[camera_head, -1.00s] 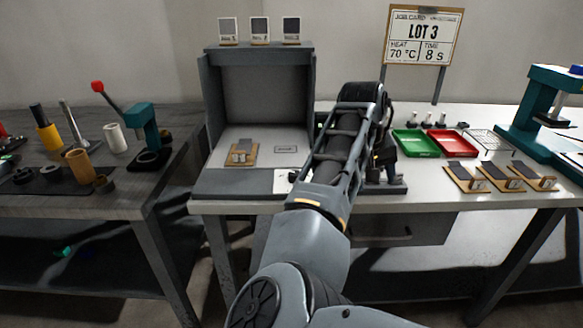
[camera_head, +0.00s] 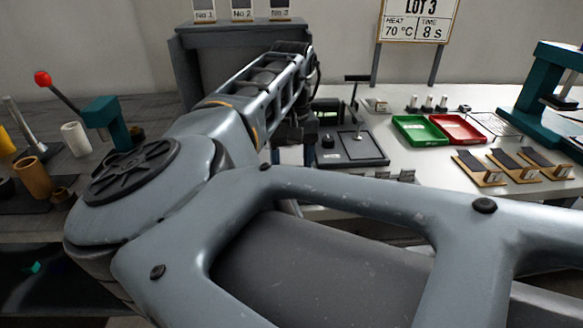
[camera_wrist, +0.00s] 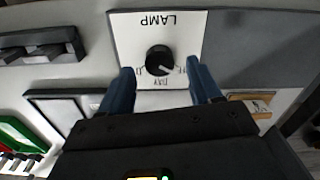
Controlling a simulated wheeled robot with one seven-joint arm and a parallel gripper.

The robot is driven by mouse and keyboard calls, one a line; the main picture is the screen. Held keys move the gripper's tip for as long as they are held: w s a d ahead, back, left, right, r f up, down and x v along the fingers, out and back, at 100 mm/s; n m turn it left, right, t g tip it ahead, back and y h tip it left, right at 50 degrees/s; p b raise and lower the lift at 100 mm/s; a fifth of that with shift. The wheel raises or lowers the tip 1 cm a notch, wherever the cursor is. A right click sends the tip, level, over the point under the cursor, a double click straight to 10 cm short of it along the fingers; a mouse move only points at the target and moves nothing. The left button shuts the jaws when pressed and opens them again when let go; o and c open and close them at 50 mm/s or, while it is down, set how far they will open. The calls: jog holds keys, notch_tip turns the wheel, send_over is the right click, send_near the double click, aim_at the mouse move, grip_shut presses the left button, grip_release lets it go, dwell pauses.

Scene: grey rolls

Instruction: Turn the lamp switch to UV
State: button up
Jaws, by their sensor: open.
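The lamp switch is a round black knob (camera_wrist: 160,60) on a white plate (camera_wrist: 125,30) marked LAMP, which appears upside down in the wrist view. The word DAY shows below the knob; the labels to either side are small and partly cut by the fingers. A light pointer mark on the knob seems to aim to the lower right of the picture. My gripper (camera_wrist: 162,88) is open, its two blue fingers apart on either side of the knob's lower area, with no visible contact. In the head view my arm hides the switch and the gripper's fingertips.
The grey booth (camera_head: 190,60) stands behind my arm with small cards on top. To its right are a black-topped device (camera_head: 350,148), a green tray (camera_head: 416,129), a red tray (camera_head: 457,128) and several wooden holders (camera_head: 480,170). A teal press (camera_head: 550,90) stands far right.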

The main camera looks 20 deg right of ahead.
jog(key=shift+f, duration=0.9)
jog(key=shift+c, duration=0.2)
jog(key=c, duration=1)
